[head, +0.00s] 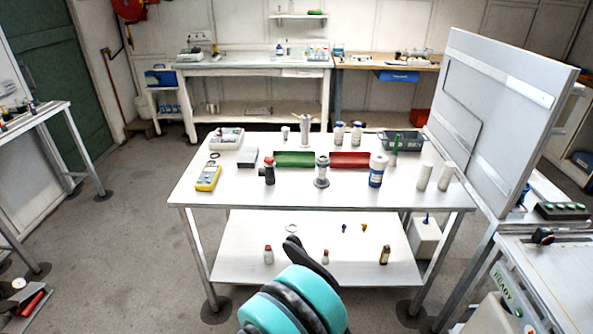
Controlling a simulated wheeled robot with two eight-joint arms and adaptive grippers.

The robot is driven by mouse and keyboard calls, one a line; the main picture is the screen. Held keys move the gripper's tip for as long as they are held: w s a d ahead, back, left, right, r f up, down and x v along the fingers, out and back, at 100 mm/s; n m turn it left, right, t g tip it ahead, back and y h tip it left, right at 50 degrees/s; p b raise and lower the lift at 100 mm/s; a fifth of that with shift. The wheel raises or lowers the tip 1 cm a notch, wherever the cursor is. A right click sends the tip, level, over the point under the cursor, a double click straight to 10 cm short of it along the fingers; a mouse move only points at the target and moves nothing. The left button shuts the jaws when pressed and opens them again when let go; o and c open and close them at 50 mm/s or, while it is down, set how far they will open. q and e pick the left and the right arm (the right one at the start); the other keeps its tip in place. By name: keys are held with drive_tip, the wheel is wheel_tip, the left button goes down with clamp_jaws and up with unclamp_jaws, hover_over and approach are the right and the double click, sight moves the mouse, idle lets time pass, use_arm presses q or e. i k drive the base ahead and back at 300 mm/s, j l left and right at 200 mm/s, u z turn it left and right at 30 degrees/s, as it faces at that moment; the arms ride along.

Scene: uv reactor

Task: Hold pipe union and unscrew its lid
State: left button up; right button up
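A grey metal fitting (321,172) stands upright near the middle of the table's front half. It has a wide round base and looks like the pipe union, but it is too small to be sure or to make out its lid. A dark fitting with a red top (269,171) stands to its left. One teal and black arm of mine rises at the bottom centre, well short of the tabletop. No gripper fingers can be clearly made out, and nothing touches the fittings.
The white table (240,198) also bears a yellow meter (208,178), a green bin (294,159), a red bin (350,159), a blue-labelled bottle (377,170) and white cylinders (446,176). Its lower shelf (245,232) holds small bottles. A large panel (500,120) stands at the right.

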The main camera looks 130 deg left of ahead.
sight(321, 180)
drive_tip(key=u, duration=4.25)
drive_tip(key=i+j, duration=0.05)
